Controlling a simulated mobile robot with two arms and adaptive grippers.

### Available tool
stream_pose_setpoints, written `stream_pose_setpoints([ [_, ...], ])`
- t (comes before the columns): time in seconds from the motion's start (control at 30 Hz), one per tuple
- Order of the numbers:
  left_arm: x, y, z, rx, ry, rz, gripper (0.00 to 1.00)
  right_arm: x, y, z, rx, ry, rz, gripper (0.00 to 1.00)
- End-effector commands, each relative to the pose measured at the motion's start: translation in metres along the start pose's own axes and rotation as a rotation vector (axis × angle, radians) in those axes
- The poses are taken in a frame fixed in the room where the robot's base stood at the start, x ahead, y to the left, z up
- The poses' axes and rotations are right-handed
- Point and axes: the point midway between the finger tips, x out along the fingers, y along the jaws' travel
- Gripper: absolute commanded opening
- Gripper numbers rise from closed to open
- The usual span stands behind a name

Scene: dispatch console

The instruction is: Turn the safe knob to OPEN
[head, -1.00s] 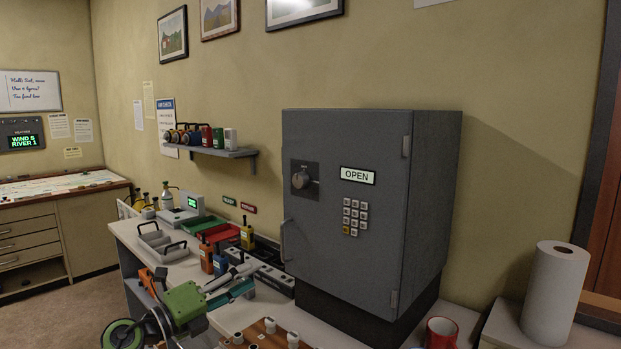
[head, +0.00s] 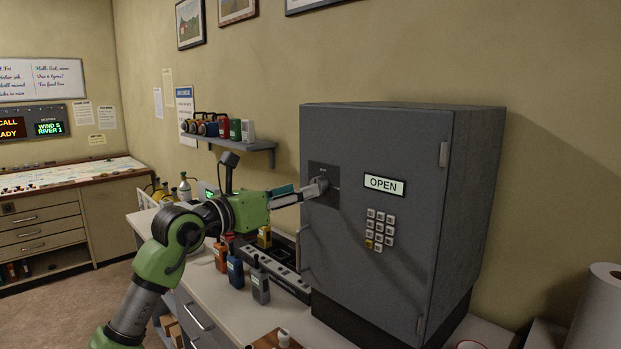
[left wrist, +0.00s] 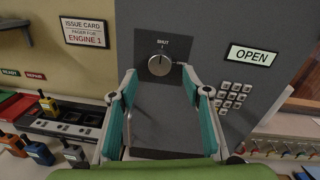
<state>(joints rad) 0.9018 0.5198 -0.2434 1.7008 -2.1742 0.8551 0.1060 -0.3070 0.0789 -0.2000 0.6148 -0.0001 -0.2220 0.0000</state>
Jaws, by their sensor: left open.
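The grey safe (head: 378,230) stands on the counter, its door shut. Its round silver knob (left wrist: 159,64) sits on a dark plate under the word SHUT in the left wrist view. A small dark mark on the knob seems to point up, toward SHUT. A lit OPEN sign (head: 384,185) is right of the knob, above a keypad (head: 380,229). My left gripper (left wrist: 157,74) is open, its teal fingers spread on either side of the knob. In the head view my left gripper (head: 304,191) reaches the plate and partly hides the knob. Whether it touches is unclear. My right gripper is not in view.
Several radios, including a blue one (head: 236,271), stand on the counter below my left arm beside a charger strip (head: 285,275). A wall shelf (head: 240,144) is behind the arm. A paper roll (head: 604,305) is at the right.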

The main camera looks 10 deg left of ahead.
Motion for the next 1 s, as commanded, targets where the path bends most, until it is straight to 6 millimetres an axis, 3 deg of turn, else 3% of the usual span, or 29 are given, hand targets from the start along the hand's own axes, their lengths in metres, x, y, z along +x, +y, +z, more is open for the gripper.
stream_pose_setpoints([
  [0.1, 0.023, -0.001, 0.004, -0.004, 0.0, -0.001, 0.44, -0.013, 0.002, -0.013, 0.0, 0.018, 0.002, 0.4],
  [0.3, 0.043, 0.0, 0.002, -0.001, -0.001, 0.0, 0.44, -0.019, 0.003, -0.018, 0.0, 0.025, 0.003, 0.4],
  [0.67, 0.049, 0.0, 0.0, 0.0, -0.001, 0.0, 0.44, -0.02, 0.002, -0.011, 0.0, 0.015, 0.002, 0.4],
  [0.83, 0.048, 0.0, 0.0, 0.0, -0.001, 0.0, 0.06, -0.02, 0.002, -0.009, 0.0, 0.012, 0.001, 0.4],
  [1.0, 0.048, 0.0, 0.0, 0.001, -0.001, 0.0, 0.06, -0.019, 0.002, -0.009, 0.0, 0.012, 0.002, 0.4],
])
